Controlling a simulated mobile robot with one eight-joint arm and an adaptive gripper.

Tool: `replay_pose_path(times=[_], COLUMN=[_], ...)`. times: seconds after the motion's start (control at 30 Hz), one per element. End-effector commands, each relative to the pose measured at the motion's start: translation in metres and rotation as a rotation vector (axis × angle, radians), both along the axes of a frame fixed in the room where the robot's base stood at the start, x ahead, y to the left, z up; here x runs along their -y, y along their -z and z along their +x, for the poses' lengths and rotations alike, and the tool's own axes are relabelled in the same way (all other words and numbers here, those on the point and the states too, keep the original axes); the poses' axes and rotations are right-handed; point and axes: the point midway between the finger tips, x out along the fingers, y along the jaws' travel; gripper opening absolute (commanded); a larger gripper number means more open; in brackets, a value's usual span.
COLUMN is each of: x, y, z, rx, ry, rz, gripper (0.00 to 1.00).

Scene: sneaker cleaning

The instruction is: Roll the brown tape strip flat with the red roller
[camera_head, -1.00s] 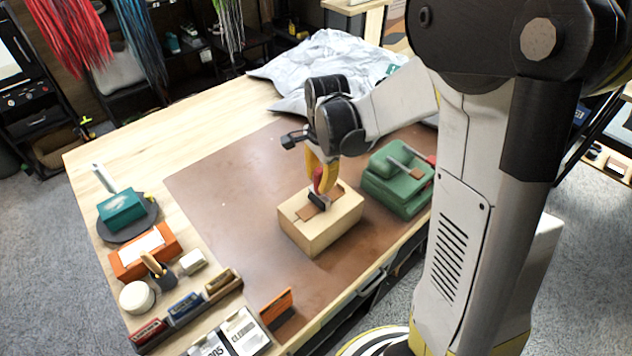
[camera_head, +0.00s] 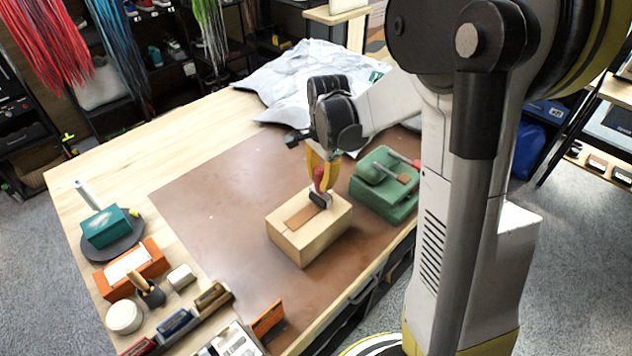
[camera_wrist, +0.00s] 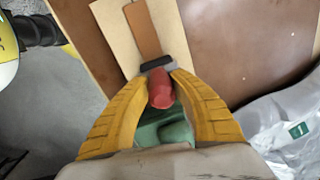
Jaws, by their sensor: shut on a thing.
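My gripper (camera_head: 322,172) has yellow fingers and is shut on the red roller (camera_wrist: 161,90), around its red handle. The roller's dark head (camera_wrist: 157,62) lies at the near end of the brown tape strip in the wrist view; whether it presses on the strip cannot be told. The brown tape strip (camera_head: 301,217) lies along the top of a pale wooden block (camera_head: 314,242). It also shows in the wrist view (camera_wrist: 143,30), running away from the roller. The part of the strip under the roller head is hidden.
A green holder (camera_head: 375,198) with tools on it stands right of the block. A brown mat (camera_head: 215,210) lies under both and is clear to the left. An orange box (camera_head: 131,268), a teal box (camera_head: 104,227) and a white cup (camera_head: 124,316) stand at the left.

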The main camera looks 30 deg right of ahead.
Motion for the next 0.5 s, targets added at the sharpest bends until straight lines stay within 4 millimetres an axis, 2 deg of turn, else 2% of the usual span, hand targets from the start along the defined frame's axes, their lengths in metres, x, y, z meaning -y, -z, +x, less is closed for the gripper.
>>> replay_pose_path(times=[0.33,0.5], x=[0.0027,0.0025], y=[-0.0001,-0.0087], z=[0.0005,0.0005], rx=[0.0,0.0], ry=[0.0,0.0], rz=[-0.001,-0.001], gripper=[0.0,0.0])
